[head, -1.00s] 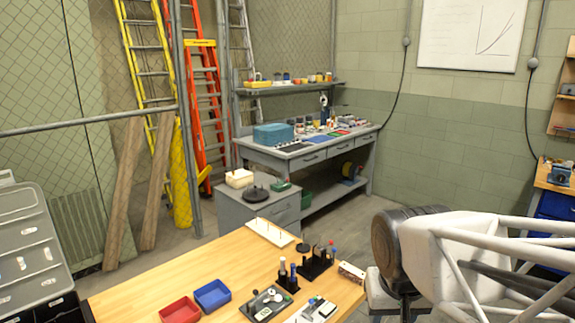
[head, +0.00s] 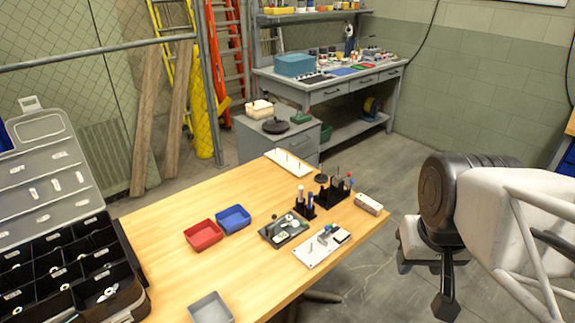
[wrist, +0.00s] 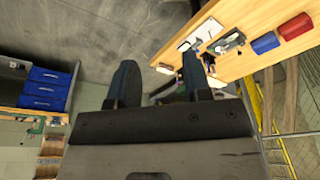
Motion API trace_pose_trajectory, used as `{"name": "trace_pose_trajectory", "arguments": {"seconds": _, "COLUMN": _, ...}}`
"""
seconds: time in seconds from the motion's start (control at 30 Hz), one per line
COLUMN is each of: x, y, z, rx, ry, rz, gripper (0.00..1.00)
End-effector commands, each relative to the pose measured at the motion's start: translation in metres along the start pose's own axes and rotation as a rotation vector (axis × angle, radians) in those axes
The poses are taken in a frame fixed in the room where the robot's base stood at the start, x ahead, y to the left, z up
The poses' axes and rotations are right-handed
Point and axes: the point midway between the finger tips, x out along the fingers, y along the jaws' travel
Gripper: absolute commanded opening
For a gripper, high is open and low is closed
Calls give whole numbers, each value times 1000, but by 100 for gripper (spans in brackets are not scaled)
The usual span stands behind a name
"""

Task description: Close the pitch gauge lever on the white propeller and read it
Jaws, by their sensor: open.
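My gripper (wrist: 160,82) is open and empty in the wrist view, its two dark fingers apart. In the head view my arm is at the right, beyond the table's right edge, with the gripper end pointing down. A grey plate with a small device (head: 284,230) and a white plate with a small fixture (head: 322,245) lie on the table; I cannot tell which is the pitch gauge, or its lever's position. A small white piece, possibly a propeller (head: 106,294), lies in the black compartment case (head: 140,290). No gauge reading is legible.
A red tray (head: 203,235), blue tray (head: 233,219) and grey tray (head: 210,308) sit on the wooden table (head: 255,275). Black holders (head: 335,192) with upright tools and a white block (head: 369,204) stand at the right. The front middle of the table is clear.

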Motion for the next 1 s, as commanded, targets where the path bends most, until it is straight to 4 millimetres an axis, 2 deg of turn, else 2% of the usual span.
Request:
{"name": "trace_pose_trajectory", "arguments": {"seconds": 0.17, "x": 2, "y": -5, "z": -17, "rx": -64, "ry": -15, "rz": -5, "gripper": 45}}
{"name": "trace_pose_trajectory", "arguments": {"seconds": 0.47, "x": 13, "y": -25, "z": -74, "rx": -281, "ry": -56, "rz": -24, "gripper": 45}}
{"name": "trace_pose_trajectory", "arguments": {"seconds": 0.73, "x": 33, "y": -52, "z": -129, "rx": -506, "ry": -96, "rz": -49, "gripper": 45}}
{"name": "trace_pose_trajectory", "arguments": {"seconds": 1.0, "x": 62, "y": -84, "z": -181, "rx": -727, "ry": -133, "rz": -80, "gripper": 45}}
